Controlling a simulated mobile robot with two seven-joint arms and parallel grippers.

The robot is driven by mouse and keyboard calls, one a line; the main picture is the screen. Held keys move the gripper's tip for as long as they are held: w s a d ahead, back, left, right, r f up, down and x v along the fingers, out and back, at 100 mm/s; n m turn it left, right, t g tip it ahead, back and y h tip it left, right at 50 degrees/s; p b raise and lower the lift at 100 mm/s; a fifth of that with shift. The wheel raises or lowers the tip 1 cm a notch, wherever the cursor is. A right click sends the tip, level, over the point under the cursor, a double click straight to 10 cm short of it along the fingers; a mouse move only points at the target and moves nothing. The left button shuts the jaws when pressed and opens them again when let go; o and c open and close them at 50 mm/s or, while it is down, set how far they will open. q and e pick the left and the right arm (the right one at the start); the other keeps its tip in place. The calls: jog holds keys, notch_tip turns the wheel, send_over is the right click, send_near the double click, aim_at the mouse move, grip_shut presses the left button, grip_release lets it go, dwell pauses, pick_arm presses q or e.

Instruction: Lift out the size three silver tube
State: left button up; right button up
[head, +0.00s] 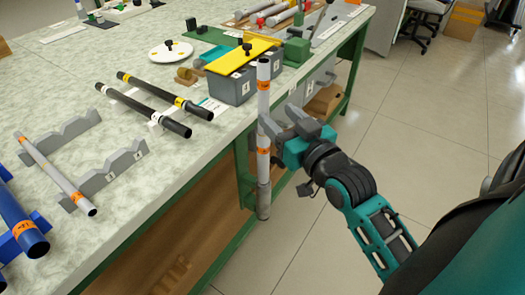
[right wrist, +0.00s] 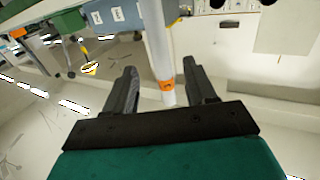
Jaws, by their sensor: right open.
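A silver tube (head: 263,90) with orange bands stands upright just off the table's right edge. Its lower end is in a grey sleeve-like piece (head: 263,203). I cannot read the marks on its bands. My right gripper (head: 270,127) is open at the tube's middle. In the right wrist view the tube (right wrist: 158,45) runs between the two open fingers (right wrist: 160,82), with an orange band near the palm; whether a finger touches it I cannot tell. Another silver tube (head: 55,173) with orange bands lies across a grey notched rack (head: 110,170) at the left. My left gripper is not in view.
Two black rods (head: 140,110) with white and yellow bands lie on the table (head: 150,65). Blue tubes (head: 22,232) are at the lower left. Grey bins (head: 232,88) with a yellow lid (head: 240,57) stand close behind the upright tube. The floor (head: 410,120) at the right is clear.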

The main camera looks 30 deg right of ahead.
aim_at(267, 106)
jog(key=shift+w+d+f+b, duration=0.1)
jog(key=shift+w+b, duration=0.5)
jog(key=shift+w, duration=2.75)
jog(key=c, duration=0.8)
